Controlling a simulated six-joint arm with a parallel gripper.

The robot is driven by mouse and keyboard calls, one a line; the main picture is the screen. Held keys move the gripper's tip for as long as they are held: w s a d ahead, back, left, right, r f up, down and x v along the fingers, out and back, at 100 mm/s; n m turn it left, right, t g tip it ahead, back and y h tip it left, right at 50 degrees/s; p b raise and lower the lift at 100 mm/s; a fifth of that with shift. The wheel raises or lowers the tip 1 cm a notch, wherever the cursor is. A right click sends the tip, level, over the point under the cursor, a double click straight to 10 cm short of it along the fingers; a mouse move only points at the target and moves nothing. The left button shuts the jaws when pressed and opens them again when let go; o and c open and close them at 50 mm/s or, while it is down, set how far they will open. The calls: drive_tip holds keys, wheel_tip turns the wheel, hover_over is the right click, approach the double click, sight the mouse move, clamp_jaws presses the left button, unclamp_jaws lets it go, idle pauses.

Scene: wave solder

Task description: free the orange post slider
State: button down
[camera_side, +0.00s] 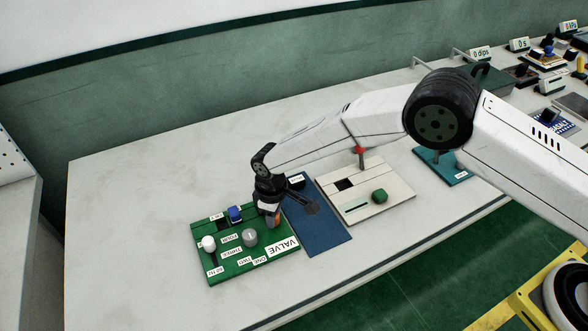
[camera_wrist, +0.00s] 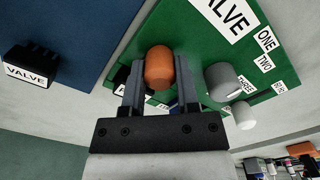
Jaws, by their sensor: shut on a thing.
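The green board (camera_side: 222,268) lies at the front left of the bench with a VALVE label and several small labels. The orange post slider (camera_wrist: 159,68) stands at the board's edge between my gripper's fingers. In the side view, a bit of the orange slider (camera_side: 275,219) shows below my gripper (camera_side: 270,212). My gripper (camera_wrist: 159,80) is shut on the orange slider. A grey knob (camera_side: 250,237) is beside it, also in the wrist view (camera_wrist: 222,80). A white knob (camera_side: 208,243) and a blue piece (camera_side: 235,213) sit farther left. The slider's base is hidden.
A blue board (camera_side: 325,232) with a black VALVE block (camera_wrist: 30,66) lies right of the green board. A pale board (camera_side: 390,205) with a green knob (camera_side: 379,196) is beyond it, then a teal board (camera_side: 434,168). The bench's left part is clear.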

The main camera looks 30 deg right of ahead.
sight(279, 231)
drive_tip(key=shift+s, duration=1.3)
drive_tip(key=shift+c, duration=1.7)
unclamp_jaws()
drive_tip(key=shift+r, duration=0.1)
drive_tip(key=shift+r, duration=0.55)
wheel_tip(279, 231, up, 6)
drive_tip(key=shift+r, duration=0.25)
